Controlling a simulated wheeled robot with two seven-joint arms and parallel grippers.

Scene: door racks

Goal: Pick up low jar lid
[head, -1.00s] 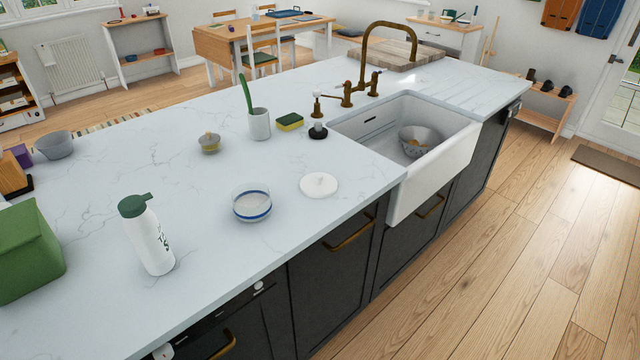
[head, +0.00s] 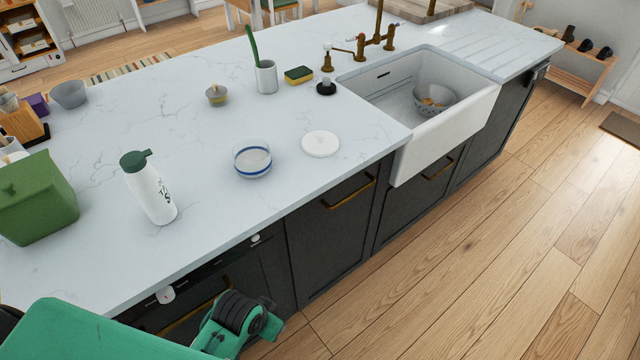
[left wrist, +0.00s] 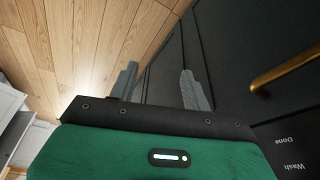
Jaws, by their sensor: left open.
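The low jar lid (head: 320,144) is a flat white round disc lying on the white counter, right of a low glass jar (head: 252,159) with a blue band. My left arm shows in green and black at the bottom of the head view, below the counter's front edge; its fingertips are not clear there. In the left wrist view my left gripper (left wrist: 158,82) has its two grey fingers spread wide with nothing between them, close to dark cabinet fronts. It is well apart from the lid. My right gripper is not in view.
A white bottle with a green cap (head: 150,187) and a green bin (head: 38,198) stand left on the counter. The sink (head: 445,120) holds a grey colander (head: 434,98). A brass handle (left wrist: 285,70) sticks out of the cabinet front. The counter around the lid is clear.

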